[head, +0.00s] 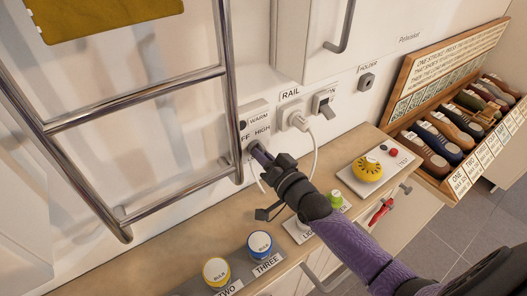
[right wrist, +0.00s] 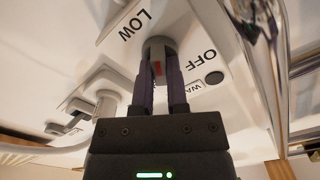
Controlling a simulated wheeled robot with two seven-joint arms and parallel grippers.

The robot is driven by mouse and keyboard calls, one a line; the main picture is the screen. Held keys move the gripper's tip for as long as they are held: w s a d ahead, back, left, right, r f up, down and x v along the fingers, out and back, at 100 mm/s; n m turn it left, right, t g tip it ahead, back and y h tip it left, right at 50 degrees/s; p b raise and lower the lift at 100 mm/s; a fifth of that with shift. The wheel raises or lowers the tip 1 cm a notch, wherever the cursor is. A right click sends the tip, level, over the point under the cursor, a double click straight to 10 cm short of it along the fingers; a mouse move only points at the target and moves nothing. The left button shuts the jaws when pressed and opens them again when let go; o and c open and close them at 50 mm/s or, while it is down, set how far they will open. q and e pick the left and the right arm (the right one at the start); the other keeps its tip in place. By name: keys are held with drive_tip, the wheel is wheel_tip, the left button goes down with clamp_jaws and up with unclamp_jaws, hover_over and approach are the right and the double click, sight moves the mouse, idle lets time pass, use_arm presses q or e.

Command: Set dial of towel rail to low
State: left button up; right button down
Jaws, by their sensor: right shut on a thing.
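The towel rail (head: 228,85) is a chrome ladder frame on the wall at the left. Its white control box (head: 254,113) has a dark round lamp by the word WARM, with OFF and HIGH also readable. In the right wrist view the grey dial (right wrist: 160,44) has a red mark on its grip. LOW is printed to its upper left and OFF to its right. My right gripper (head: 258,152) is at the box, and its two dark fingers (right wrist: 160,82) are shut on the dial from both sides. The fingers partly hide the dial. My left gripper is not in view.
A socket marked RAIL (head: 295,115) with a plug and white cord is right of the box. Below, the wooden counter (head: 130,265) carries blue (head: 259,244) and yellow (head: 215,271) knobs and a yellow dome (head: 367,169).

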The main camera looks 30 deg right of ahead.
drive_tip(key=shift+n+p, duration=1)
drive_tip(key=shift+n, duration=2.1)
drive_tip(key=shift+f, duration=0.1)
drive_tip(key=c, duration=0.6)
unclamp_jaws()
drive_tip(key=shift+c, duration=0.2)
drive_tip(key=s+d+p, duration=0.1)
drive_tip(key=s, duration=0.9)
drive_tip(key=shift+d+p, duration=0.2)
drive_tip(key=shift+p, duration=0.2)
